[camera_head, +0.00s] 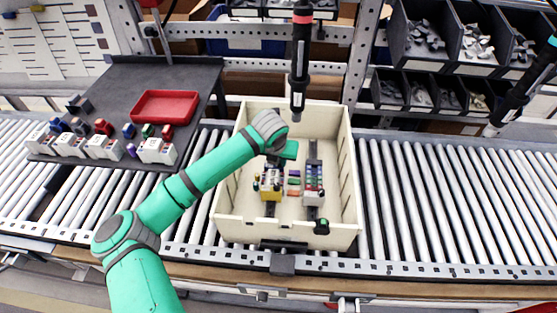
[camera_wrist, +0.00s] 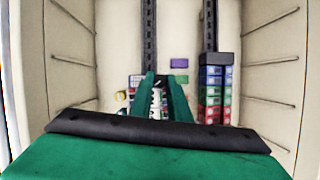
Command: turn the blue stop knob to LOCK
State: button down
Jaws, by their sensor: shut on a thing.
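I cannot make out a blue stop knob in either view. What that part is I cannot tell. In the head view my gripper (camera_head: 279,165) is largely hidden by the arm. Beside it stand a block row with a yellow end (camera_head: 271,181) and a row of coloured modules (camera_head: 314,180), also in the wrist view (camera_wrist: 214,95).
The cream crate (camera_head: 228,205) stands on the roller conveyor (camera_head: 400,200). A black screwdriver (camera_head: 299,65) hangs above its far side, and another (camera_head: 522,95) hangs at right. A dark tray table with a red tray (camera_head: 165,107) and several modules is at left.

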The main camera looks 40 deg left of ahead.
jog(key=shift+n, duration=0.7)
jog(key=shift+y, duration=0.4)
jog(key=c, duration=1.7)
grip_release()
jog(key=shift+w, duration=0.1)
jog(key=shift+o, duration=0.2)
jog(key=v, duration=1.1)
jog(key=shift+w, duration=0.2)
jog(key=shift+w, duration=0.1)
